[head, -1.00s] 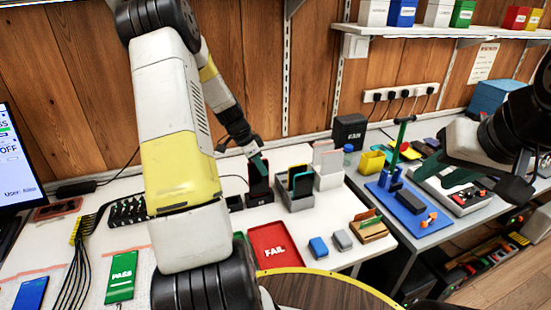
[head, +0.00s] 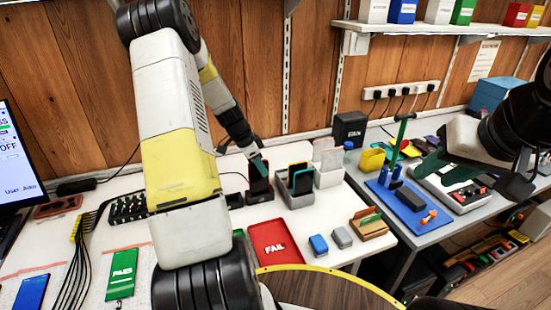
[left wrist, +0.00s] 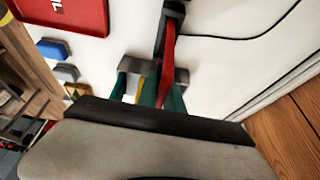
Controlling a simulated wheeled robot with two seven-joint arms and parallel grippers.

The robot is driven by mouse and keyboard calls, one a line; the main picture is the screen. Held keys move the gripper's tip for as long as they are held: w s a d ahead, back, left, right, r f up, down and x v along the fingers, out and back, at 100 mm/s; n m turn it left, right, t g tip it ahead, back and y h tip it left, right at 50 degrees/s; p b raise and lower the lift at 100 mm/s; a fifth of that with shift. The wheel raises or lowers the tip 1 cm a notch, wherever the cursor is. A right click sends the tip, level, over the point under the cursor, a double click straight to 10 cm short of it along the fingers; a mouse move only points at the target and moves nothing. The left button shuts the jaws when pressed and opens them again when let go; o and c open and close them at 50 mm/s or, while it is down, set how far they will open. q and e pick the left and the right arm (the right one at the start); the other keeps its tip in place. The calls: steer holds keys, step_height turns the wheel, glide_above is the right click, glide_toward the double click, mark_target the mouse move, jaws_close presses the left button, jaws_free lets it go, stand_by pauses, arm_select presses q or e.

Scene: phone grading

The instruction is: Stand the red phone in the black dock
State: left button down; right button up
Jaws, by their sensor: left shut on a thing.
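The red phone (left wrist: 168,48) is upright, edge-on in the left wrist view, with its lower end at the black dock (left wrist: 174,9). In the head view the phone (head: 259,177) shows a dark face and stands at the dock (head: 259,198) on the white bench; I cannot tell whether it is fully seated. My left gripper (head: 258,163) is shut on the phone's upper part, its teal fingers also showing in the left wrist view (left wrist: 162,94). My right gripper (head: 446,172) is empty over the right-hand bench, its teal fingers apart.
A grey holder (head: 296,199) with phones stands close right of the dock, and a white holder (head: 328,178) is beyond it. A red FAIL tray (head: 282,255) lies in front. Small blue and grey blocks (head: 318,246) sit to its right. A black box (head: 350,131) stands behind.

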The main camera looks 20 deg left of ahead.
mark_target(264, 160)
arm_select(q)
steer(key=shift+f, duration=0.1)
steer(key=shift+f, duration=0.5)
steer(key=c, duration=1.4)
jaws_free()
steer(key=shift+r, duration=0.1)
steer(key=shift+r, duration=3.4)
